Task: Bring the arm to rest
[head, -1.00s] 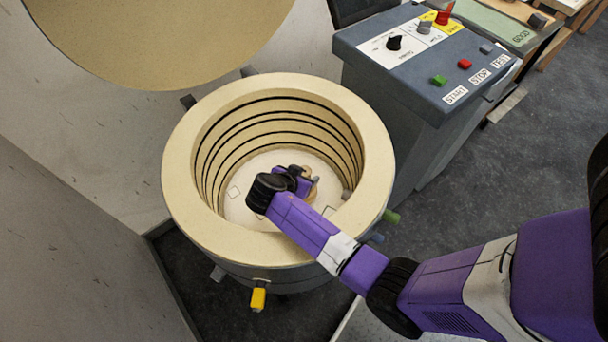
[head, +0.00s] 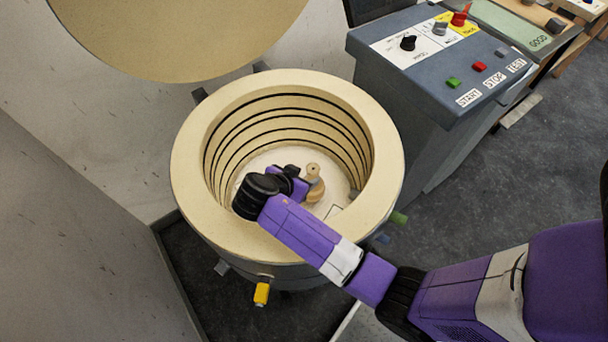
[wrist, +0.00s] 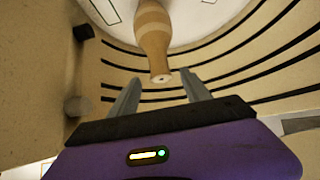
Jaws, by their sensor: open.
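My gripper (wrist: 160,97) is open in the wrist view, its two grey fingers apart with nothing between them. In the head view my purple arm reaches over the rim of a round cream kiln-like chamber (head: 385,190), and its wrist is inside the opening. A tan, banded, vase-like piece (head: 313,185) stands on the pale chamber floor, just right of my wrist. It also shows in the wrist view (wrist: 153,38), beyond the fingertips and apart from them. The fingertips are hidden in the head view.
The chamber wall with its dark grooves surrounds my wrist closely. A round lid (head: 180,40) stands open behind. A control console (head: 440,75) with START, STOP and TEST labels is at the right. A yellow plug (head: 261,294) sticks out of the chamber's front.

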